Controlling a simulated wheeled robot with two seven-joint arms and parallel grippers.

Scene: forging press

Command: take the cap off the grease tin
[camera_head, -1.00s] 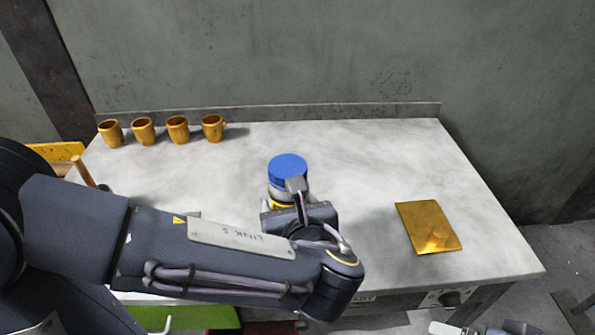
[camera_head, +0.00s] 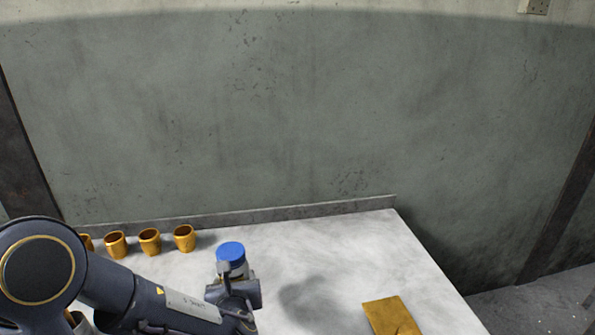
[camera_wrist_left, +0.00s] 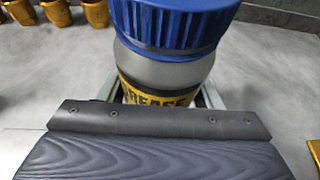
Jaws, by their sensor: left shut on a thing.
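The grease tin (camera_wrist_left: 165,72) is a grey tin with a yellow and black label, and it stands upright. Its ribbed blue cap (camera_head: 230,252) sits on top, and the cap also shows large in the left wrist view (camera_wrist_left: 175,24). My left gripper (camera_head: 232,278) is shut around the tin's body, below the cap. The gripper hides the tin's lower part. A shadow on the table, apart to the right, suggests the tin is held above the surface. My right gripper is not in view.
The grey worktable (camera_head: 330,235) has a raised back edge along the wall. Several golden mugs (camera_head: 150,241) stand in a row at the back left. A flat golden plate (camera_head: 391,317) lies at the front right. The table's middle is clear.

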